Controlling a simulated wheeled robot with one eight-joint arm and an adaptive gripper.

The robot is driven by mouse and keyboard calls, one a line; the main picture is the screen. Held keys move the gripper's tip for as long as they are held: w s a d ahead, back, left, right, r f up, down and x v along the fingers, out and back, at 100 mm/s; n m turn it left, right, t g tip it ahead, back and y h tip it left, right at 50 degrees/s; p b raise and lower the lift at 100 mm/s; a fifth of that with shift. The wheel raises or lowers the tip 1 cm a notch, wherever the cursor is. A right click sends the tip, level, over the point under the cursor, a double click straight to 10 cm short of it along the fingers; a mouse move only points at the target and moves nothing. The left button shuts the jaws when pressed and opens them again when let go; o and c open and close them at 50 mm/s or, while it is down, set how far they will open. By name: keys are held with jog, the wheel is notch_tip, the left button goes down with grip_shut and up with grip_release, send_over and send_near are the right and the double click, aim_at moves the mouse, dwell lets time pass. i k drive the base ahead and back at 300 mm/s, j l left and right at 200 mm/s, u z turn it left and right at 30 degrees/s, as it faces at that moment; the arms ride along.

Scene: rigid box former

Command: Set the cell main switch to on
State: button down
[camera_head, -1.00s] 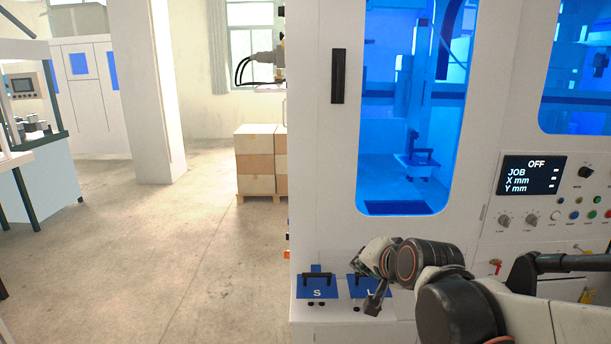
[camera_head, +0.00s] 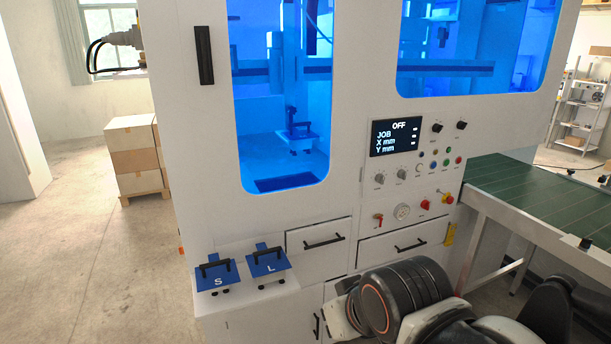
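The cell's control panel (camera_head: 462,150) is on the front of the white machine, right of centre. Its display (camera_head: 397,137) reads OFF, JOB, X mm, Y mm. Two black knobs (camera_head: 437,127) sit right of the display. A red control on yellow (camera_head: 447,198) is at the panel's lower right, with a red knob (camera_head: 425,204) beside it. A red handle (camera_head: 378,219) and a round gauge (camera_head: 402,211) are lower left. I cannot tell from the labels which is the main switch. My arm crosses the lower right, below the panel; my gripper's fingers do not show.
Blue plates marked S (camera_head: 217,275) and L (camera_head: 268,262) sit on a low white shelf. Drawers with black handles (camera_head: 410,245) lie below the panel. A green conveyor (camera_head: 545,195) stands right, and stacked boxes (camera_head: 133,150) left. Floor at left is clear.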

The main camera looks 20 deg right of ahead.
aim_at(425, 204)
jog(key=z, duration=1.25)
